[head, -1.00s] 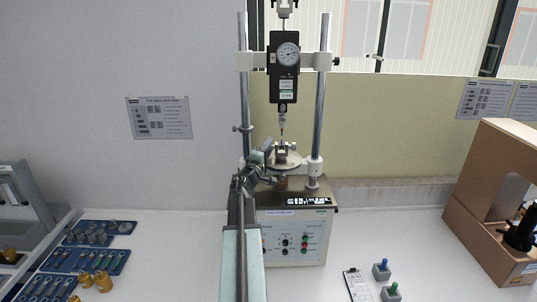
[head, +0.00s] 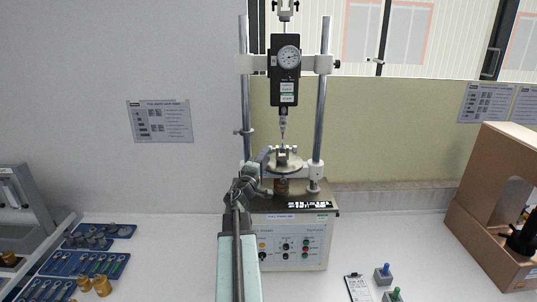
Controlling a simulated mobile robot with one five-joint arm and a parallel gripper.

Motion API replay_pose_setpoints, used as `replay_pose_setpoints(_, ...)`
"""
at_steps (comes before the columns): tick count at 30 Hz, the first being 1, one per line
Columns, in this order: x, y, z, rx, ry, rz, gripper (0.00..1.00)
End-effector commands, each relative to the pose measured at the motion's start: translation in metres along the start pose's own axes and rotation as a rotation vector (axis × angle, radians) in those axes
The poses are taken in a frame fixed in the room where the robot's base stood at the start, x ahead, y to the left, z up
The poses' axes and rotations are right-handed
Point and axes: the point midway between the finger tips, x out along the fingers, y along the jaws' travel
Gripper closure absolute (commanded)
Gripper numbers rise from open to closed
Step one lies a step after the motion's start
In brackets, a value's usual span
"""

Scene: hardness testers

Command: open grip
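The hardness tester (head: 292,240) stands in the middle of the head view. Its dial gauge (head: 289,57) hangs between two upright rods. The round stage (head: 284,168) sits below the probe tip (head: 282,128), with a small clamp or fixture (head: 283,155) on top. My gripper (head: 267,176) is at the left front edge of the stage. Its fingers look spread apart, with nothing visible between them. The fingers are small in the picture, and I cannot tell whether they touch the stage.
A blue tray (head: 103,230) with metal pieces and brass weights (head: 102,286) are at the left. A clipboard (head: 359,287) and small blocks with blue (head: 384,273) and green tops (head: 394,296) are front right. A brown housing (head: 487,200) stands far right.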

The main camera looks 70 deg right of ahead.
Motion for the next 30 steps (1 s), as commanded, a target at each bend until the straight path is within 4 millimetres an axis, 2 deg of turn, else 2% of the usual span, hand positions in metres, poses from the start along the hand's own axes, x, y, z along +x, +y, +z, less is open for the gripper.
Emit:
replay_pose_setpoints(1,-0.015,-0.002,0.001,0.000,0.002,-0.001,0.62)
replay_pose_setpoints(6,-0.034,-0.001,0.000,0.001,0.000,0.000,0.62)
replay_pose_setpoints(12,-0.033,0.000,-0.001,0.001,0.000,0.000,0.62)
replay_pose_setpoints(14,-0.033,0.001,-0.001,0.000,-0.001,-0.003,0.50)
replay_pose_setpoints(17,-0.030,0.011,0.001,-0.014,-0.011,-0.033,0.50)
replay_pose_setpoints(24,-0.024,0.034,0.001,-0.094,-0.027,-0.230,0.50)
replay_pose_setpoints(30,-0.027,0.033,-0.004,-0.141,-0.003,-0.343,0.50)
